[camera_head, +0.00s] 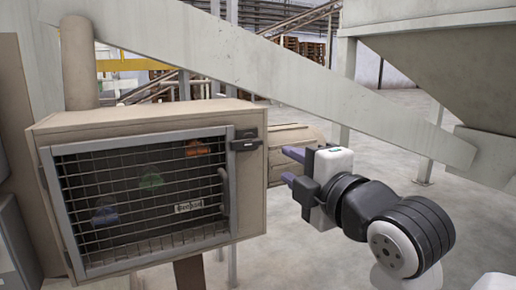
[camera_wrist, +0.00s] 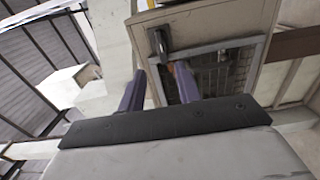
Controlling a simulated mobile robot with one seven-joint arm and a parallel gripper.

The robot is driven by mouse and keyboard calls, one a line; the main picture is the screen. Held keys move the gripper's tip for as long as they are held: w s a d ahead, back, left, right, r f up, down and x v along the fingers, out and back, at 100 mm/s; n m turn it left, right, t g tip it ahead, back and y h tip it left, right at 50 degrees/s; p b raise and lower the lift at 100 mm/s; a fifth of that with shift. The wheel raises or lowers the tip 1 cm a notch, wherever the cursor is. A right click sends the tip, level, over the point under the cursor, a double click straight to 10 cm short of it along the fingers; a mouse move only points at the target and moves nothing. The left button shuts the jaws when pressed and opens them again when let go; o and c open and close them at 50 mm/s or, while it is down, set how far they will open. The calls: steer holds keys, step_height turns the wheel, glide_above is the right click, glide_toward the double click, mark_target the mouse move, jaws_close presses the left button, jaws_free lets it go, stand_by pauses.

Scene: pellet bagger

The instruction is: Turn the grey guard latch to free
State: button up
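The guard latch (camera_head: 246,141) is a small dark grey piece at the upper right corner of a mesh guard door (camera_head: 143,268) on a beige box. It lies about level across the door's frame edge. In the wrist view the latch (camera_wrist: 159,43) shows beyond my fingertips, near the box corner. My gripper (camera_head: 290,166) is to the right of the box, its two purple fingers pointing left toward it. In the wrist view the fingers of my gripper (camera_wrist: 161,72) are spread apart with nothing between them. The gripper is apart from the latch.
The guard door has a vertical grey handle (camera_head: 224,191). Behind the mesh are orange, green and blue shapes and a small label (camera_head: 189,206). A sloping beam (camera_head: 260,75) crosses above the box. A hopper (camera_head: 440,75) hangs at upper right.

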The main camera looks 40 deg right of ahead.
mark_target(254, 144)
steer(key=p+x, duration=0.3)
steer(key=x, duration=1)
steer(key=shift+w, duration=0.35)
jaws_close()
